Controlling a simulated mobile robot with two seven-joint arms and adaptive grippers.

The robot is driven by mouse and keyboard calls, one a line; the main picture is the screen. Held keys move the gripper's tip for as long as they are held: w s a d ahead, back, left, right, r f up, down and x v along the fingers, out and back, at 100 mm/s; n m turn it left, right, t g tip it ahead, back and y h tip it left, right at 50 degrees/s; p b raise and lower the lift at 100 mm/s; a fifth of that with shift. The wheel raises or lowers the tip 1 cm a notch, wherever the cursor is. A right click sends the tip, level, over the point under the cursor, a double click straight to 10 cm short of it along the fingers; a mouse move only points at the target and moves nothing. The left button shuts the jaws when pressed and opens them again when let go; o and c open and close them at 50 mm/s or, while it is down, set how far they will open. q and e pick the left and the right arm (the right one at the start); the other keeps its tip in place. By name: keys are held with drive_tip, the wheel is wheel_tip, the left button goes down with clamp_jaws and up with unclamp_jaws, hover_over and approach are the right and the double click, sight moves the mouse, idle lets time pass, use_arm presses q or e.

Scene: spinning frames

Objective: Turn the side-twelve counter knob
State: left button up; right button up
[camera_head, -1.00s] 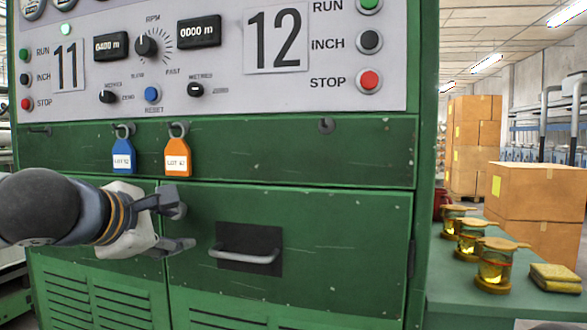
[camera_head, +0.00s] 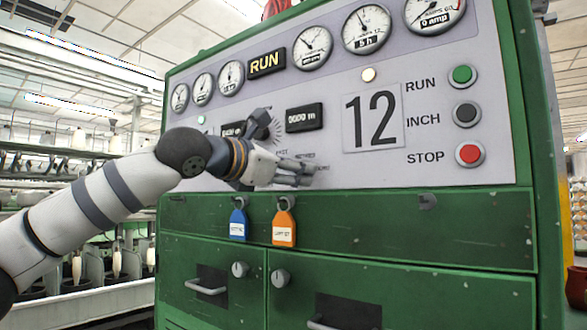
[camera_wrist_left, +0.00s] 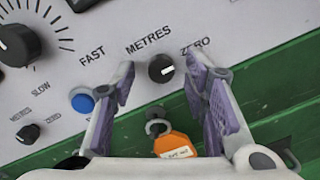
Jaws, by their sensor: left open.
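The side-twelve counter knob (camera_wrist_left: 161,68) is a small black round knob with a white pointer line, between the words METRES and ZERO in the left wrist view. My left gripper (camera_wrist_left: 160,82) is open, with one purple-padded finger on each side of the knob in that picture. I cannot tell how far the fingertips are from the panel, and no grip on the knob shows. In the head view my left gripper (camera_head: 298,172) is in front of the panel, below and left of the large 12 label (camera_head: 372,120), and hides the knob. My right gripper is not in view.
A similar small knob (camera_wrist_left: 28,134), a blue button (camera_wrist_left: 82,100) and a large black speed knob (camera_wrist_left: 18,45) are left of the knob. An orange tag (camera_head: 284,228) and a blue tag (camera_head: 238,224) hang below the panel. A red stop button (camera_head: 469,153) is at right.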

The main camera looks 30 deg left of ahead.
use_arm(q)
drive_tip(key=shift+w, duration=0.1)
clamp_jaws()
idle(0.3)
drive_tip(key=shift+d+n+t+y, duration=0.1)
drive_tip(key=shift+n+t+y, duration=0.1)
drive_tip(key=shift+n, duration=4.35)
drive_tip(key=shift+d+n+t+y, duration=0.1)
drive_tip(key=shift+n+t, duration=0.1)
drive_tip(key=shift+n, duration=4.65)
